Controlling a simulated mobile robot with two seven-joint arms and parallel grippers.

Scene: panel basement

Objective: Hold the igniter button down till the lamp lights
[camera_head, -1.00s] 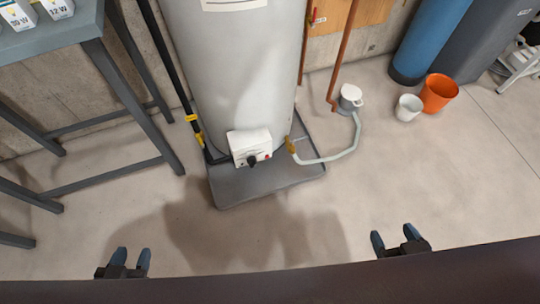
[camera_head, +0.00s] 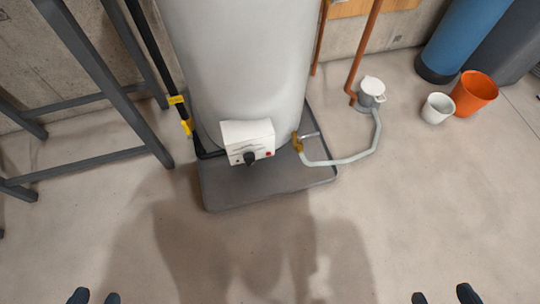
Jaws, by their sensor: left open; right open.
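The white control box (camera_head: 247,138) sits low on the front of the pale grey water heater (camera_head: 240,60). A black knob (camera_head: 250,158) and a small red button (camera_head: 268,153) show on its front. I cannot make out which part is the lamp or whether it is lit. My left gripper (camera_head: 95,297) is open and empty at the bottom left edge. My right gripper (camera_head: 442,295) is open and empty at the bottom right edge. Both are well apart from the box, and only their fingertips show.
The heater stands on a grey tray (camera_head: 225,195). A brass drain valve (camera_head: 298,142) with a pale hose (camera_head: 345,160) is right of the box. A grey metal frame (camera_head: 110,90) stands left. White (camera_head: 437,108) and orange (camera_head: 474,92) buckets stand right. The front floor is clear.

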